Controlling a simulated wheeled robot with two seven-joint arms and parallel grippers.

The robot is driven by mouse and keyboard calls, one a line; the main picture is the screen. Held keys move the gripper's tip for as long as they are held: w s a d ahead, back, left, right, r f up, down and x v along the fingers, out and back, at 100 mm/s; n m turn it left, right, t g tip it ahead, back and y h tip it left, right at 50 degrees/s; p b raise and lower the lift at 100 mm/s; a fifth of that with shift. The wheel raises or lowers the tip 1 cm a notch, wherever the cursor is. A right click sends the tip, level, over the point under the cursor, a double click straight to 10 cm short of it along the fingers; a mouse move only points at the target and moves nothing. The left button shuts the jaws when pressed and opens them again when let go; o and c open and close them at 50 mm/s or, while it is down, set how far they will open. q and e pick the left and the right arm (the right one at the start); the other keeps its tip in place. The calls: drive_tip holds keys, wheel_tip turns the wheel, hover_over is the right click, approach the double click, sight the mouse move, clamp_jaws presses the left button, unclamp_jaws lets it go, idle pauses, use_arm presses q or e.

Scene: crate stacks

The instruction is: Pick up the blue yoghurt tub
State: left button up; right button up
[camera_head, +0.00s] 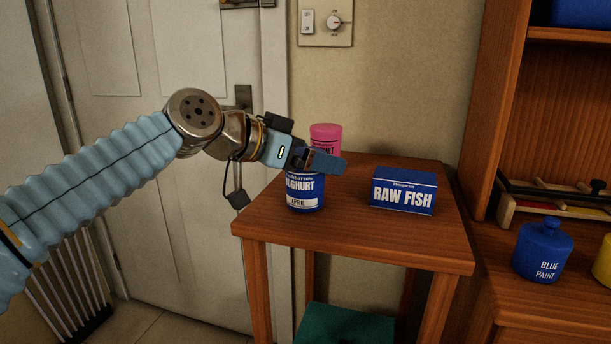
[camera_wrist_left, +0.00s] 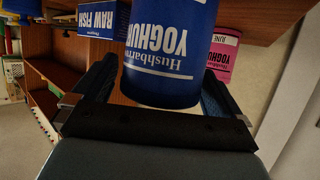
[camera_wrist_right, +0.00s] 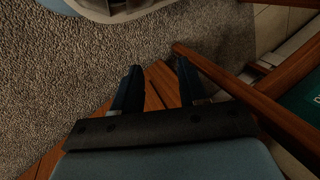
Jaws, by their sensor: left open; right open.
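The blue yoghurt tub (camera_head: 304,190) stands on a small wooden table, with a white label band reading APRIL. My left gripper (camera_head: 318,161) is at the tub's top and hides its upper part in the head view. In the left wrist view the tub (camera_wrist_left: 170,52) appears upside down between the two open fingers of my left gripper (camera_wrist_left: 155,95). I cannot tell whether either finger touches it. My right gripper (camera_wrist_right: 158,85) is open and empty, low over the floor and some wooden bars; it is not in the head view.
The wooden table (camera_head: 350,240) also holds a pink tub (camera_head: 326,138) behind the blue one and a RAW FISH box (camera_head: 403,192) to its right. A blue paint pot (camera_head: 541,250) stands on the shelf unit at right. The table's front is clear.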

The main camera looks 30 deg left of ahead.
use_arm(q)
drive_tip(key=shift+w+d+f, duration=0.15)
drive_tip(key=shift+w, duration=0.2)
drive_tip(key=c, duration=1.1)
drive_tip(key=shift+r, duration=0.6)
drive_tip(key=r, duration=0.3)
drive_tip(key=shift+s, duration=0.35)
drive_tip(key=s+r, duration=0.3)
drive_tip(key=s, duration=0.1)
drive_tip(key=s+r, duration=0.3)
drive_tip(key=s, duration=0.2)
drive_tip(key=s+r+p, duration=0.1)
drive_tip(key=s+r, duration=0.2)
drive_tip(key=s, duration=0.1)
drive_tip(key=shift+s+a, duration=0.2)
